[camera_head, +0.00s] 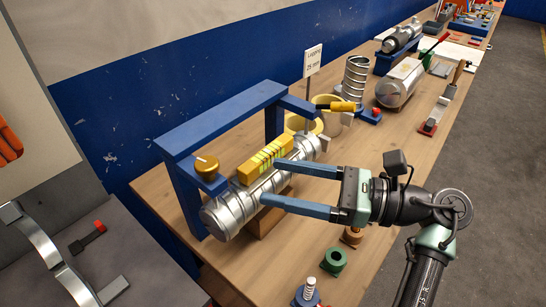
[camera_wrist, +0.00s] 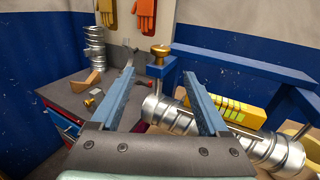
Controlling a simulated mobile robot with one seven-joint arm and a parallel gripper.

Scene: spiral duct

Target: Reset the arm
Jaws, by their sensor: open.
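My gripper (camera_head: 270,184) has two long blue fingers, held apart with nothing between them. In the head view it is over the near side of a silver spiral duct (camera_head: 228,214) with a yellow block (camera_head: 263,161) on top. In the wrist view the fingers (camera_wrist: 158,92) point past the duct (camera_wrist: 168,112) toward a side bench. The right finger overlaps the duct in the wrist view; I cannot tell whether it touches. The yellow block (camera_wrist: 238,111) lies to the right of that finger.
A blue frame (camera_head: 225,118) with a brass knob (camera_head: 206,165) stands over the duct. A "Lagging 25 mm" sign (camera_head: 312,61), a metal coil (camera_head: 355,80) and a silver cylinder (camera_head: 396,88) stand farther along the wooden table (camera_head: 330,211). A green spool (camera_head: 334,262) stands near the front edge. Grey floor lies right.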

